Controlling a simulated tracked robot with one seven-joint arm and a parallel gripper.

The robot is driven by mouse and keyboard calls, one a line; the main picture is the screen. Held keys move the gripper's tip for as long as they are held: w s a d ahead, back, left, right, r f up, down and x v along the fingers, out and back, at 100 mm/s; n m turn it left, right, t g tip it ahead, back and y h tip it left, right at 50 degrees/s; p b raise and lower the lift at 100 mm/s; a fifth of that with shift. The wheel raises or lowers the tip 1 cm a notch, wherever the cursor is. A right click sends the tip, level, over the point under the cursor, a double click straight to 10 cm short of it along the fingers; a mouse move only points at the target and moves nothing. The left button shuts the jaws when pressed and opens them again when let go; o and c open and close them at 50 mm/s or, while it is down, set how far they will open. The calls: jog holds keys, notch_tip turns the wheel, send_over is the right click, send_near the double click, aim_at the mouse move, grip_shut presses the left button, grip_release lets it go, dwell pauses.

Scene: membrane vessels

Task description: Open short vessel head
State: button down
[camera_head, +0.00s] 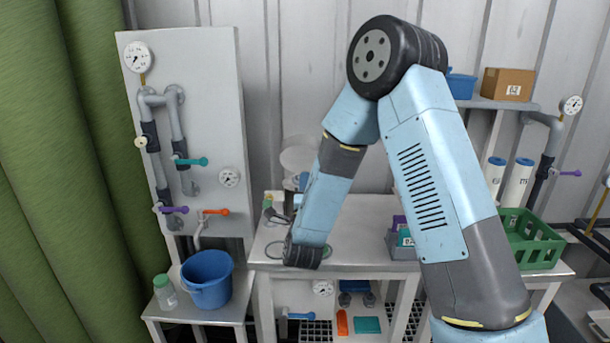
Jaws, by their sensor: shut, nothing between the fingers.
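Two white cylindrical vessels, a left one (493,177) and a right one (517,182), with blue tops, stand upright at the right behind my arm. A pale rounded object (298,160) with blue below it stands at the back of the white bench, partly hidden by my forearm; I cannot tell if it is the short vessel. My arm bends over the bench from the right. What seems to be my gripper (277,214), small and dark, shows left of my forearm above the bench's left end, near a small green-topped item. It looks shut and empty.
A white panel (205,110) with pipes, gauges and coloured valves stands left. A blue bucket (207,279) and a green-lidded jar (165,291) stand on a low table. A green crate (532,240) sits right. A brown box (507,84) is on a shelf. Middle bench is mostly clear.

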aim_at(306, 144)
jog(key=x, duration=1.2)
jog(key=shift+w, duration=0.15)
